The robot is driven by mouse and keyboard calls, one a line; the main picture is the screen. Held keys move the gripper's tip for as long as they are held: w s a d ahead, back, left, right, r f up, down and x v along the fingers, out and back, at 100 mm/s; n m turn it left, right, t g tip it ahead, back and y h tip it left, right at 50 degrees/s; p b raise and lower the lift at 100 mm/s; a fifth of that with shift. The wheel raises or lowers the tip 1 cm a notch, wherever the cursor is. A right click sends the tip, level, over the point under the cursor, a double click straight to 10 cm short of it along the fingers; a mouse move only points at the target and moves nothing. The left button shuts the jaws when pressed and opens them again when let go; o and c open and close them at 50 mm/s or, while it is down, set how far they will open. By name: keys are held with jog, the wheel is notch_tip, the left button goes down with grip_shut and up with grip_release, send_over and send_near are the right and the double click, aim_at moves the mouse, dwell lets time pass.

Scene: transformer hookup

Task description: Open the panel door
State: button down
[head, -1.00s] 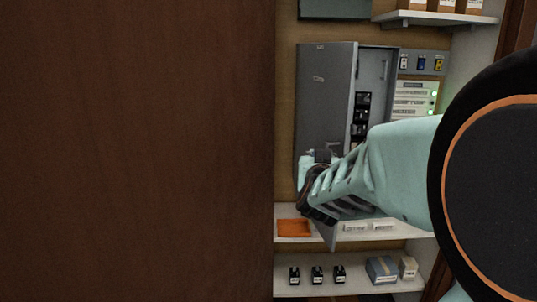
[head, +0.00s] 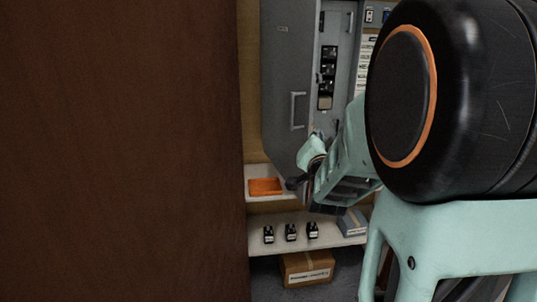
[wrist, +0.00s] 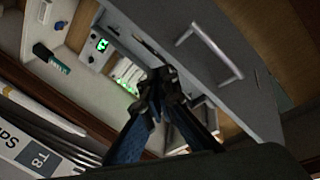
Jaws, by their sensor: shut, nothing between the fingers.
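The grey panel door (head: 288,60) stands swung open to the left of its cabinet, with a pale bar handle (head: 293,110) on its face. The cabinet interior (head: 342,50) shows beside it with a column of black breakers (head: 327,70). My gripper (head: 294,183) is shut and empty, low in front of the cabinet, below the handle. In the wrist view the door (wrist: 175,45) and its handle (wrist: 212,50) lie beyond my closed fingertips (wrist: 162,85), apart from them. My arm hides the cabinet's lower right part.
A brown wooden surface (head: 120,150) fills the left of the head view. An orange tray (head: 265,187) lies on the upper shelf. Several small black parts (head: 291,232) stand on the lower shelf (head: 275,222). A cardboard box (head: 307,268) sits on the floor below.

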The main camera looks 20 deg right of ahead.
jog(key=s+d+f+m+t+y+b, duration=0.1)
jog(key=s+d+f+m+y+b, duration=0.2)
jog(key=s+f+m, duration=0.5)
jog(key=w+a+f+m+h+b, duration=0.1)
jog(key=w, duration=1)
jog(key=shift+w+f+m, duration=0.35)
jog(key=shift+w+m, duration=0.05)
jog(key=a+b, duration=0.3)
jog(key=a, duration=0.5)
jog(key=shift+a, duration=0.3)
